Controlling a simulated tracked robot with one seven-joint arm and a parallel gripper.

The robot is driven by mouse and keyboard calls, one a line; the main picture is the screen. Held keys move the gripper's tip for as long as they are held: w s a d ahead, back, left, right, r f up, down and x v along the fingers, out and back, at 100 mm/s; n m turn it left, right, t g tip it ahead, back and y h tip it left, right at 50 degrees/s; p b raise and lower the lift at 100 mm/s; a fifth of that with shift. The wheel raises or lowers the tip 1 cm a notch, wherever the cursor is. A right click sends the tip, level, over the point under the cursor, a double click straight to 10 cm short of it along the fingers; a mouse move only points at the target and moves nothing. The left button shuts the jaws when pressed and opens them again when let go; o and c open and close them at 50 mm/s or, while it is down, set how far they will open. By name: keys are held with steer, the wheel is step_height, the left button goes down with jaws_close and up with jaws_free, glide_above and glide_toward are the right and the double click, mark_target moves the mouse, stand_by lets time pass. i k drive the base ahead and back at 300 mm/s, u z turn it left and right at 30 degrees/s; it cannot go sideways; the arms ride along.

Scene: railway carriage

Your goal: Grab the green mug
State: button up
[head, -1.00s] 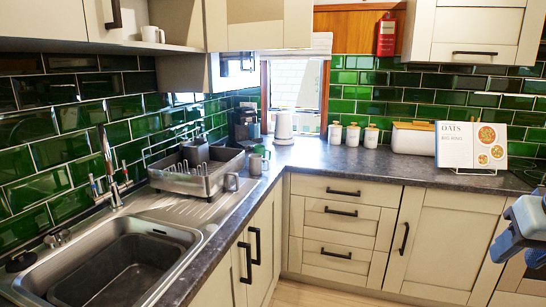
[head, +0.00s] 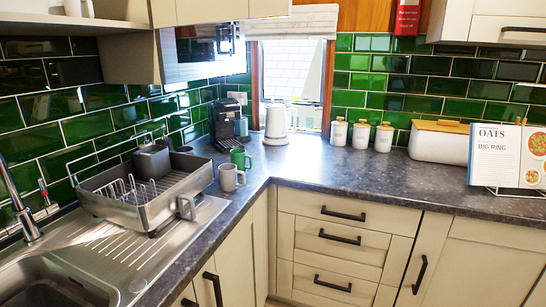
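A green mug (head: 239,158) stands on the dark worktop near the corner, in front of the black coffee machine. A pale grey mug (head: 230,178) stands close in front of it and hides part of its lower side. My gripper is out of the head view.
A grey dish rack (head: 150,198) on the sink drainer holds a dark pot (head: 152,162). The coffee machine (head: 226,122) and a white kettle (head: 275,124) stand behind the mugs. Worktop (head: 325,162) to the right is clear up to the white canisters (head: 361,137) and bread bin (head: 437,142).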

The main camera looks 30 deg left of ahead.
mark_target(238, 156)
steer(key=u, duration=0.15)
steer(key=i, duration=1.05)
steer(key=u, duration=1)
steer(key=i, duration=0.65)
steer(key=u, duration=0.4)
steer(key=k, duration=0.85)
steer(key=u, duration=0.25)
steer(key=i, duration=0.85)
steer(key=z, duration=0.2)
